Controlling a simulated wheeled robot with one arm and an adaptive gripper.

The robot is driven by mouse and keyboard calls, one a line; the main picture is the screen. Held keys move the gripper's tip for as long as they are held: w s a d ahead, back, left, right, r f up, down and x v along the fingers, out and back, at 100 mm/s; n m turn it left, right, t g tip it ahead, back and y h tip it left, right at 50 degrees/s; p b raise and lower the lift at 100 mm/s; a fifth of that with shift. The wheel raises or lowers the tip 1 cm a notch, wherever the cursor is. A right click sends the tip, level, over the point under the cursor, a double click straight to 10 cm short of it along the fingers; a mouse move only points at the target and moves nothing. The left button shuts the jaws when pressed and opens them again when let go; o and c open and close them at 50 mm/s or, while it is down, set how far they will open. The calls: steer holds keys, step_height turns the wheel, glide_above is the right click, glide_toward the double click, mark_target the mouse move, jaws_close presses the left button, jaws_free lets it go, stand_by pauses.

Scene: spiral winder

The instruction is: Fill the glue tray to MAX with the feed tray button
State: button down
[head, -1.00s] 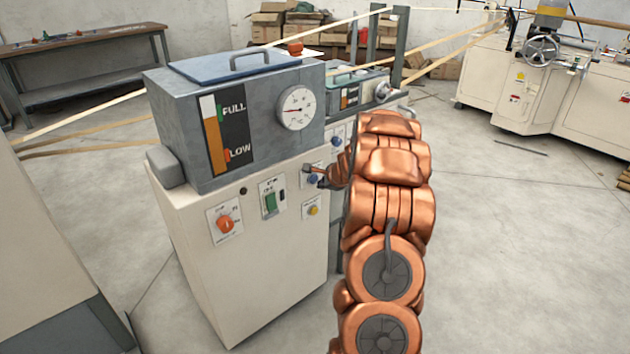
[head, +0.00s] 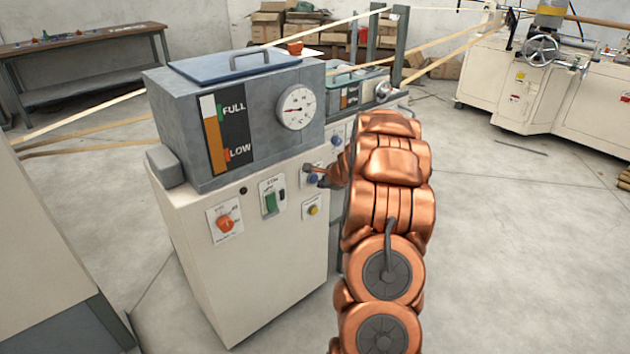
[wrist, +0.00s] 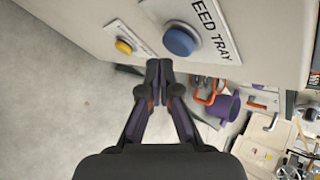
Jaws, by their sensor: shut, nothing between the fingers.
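The blue button (wrist: 180,40) sits on a white plate reading "EED TRAY" on the cabinet front in the wrist view. In the head view the blue button (head: 313,178) is partly hidden by my gripper (head: 312,170). My gripper (wrist: 158,66) is shut and empty, its tips just below and left of the blue button in the wrist view; contact is not visible. The glue tray (head: 372,77) is behind the tank, with a small dark gauge (head: 350,95) showing an orange bar. Its marks are too small to read.
A yellow button (wrist: 123,47) is close left of my fingertips. The cabinet (head: 255,270) also has an orange knob (head: 225,224) and a green switch (head: 271,203). The tank (head: 180,110) above carries a FULL/LOW gauge (head: 228,130). Open floor lies to the right.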

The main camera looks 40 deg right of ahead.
steer(key=shift+w+r, duration=0.1)
steer(key=shift+w, duration=0.05)
steer(key=shift+w+p, duration=0.25)
steer(key=shift+p, duration=0.2)
steer(key=shift+w+p, duration=0.35)
steer(key=shift+w, duration=0.1)
stand_by(2.1)
stand_by(1.3)
steer(key=shift+s+b, duration=0.45)
steer(key=shift+s, duration=0.45)
steer(key=shift+s+b, duration=0.85)
steer(key=shift+s, duration=1.6)
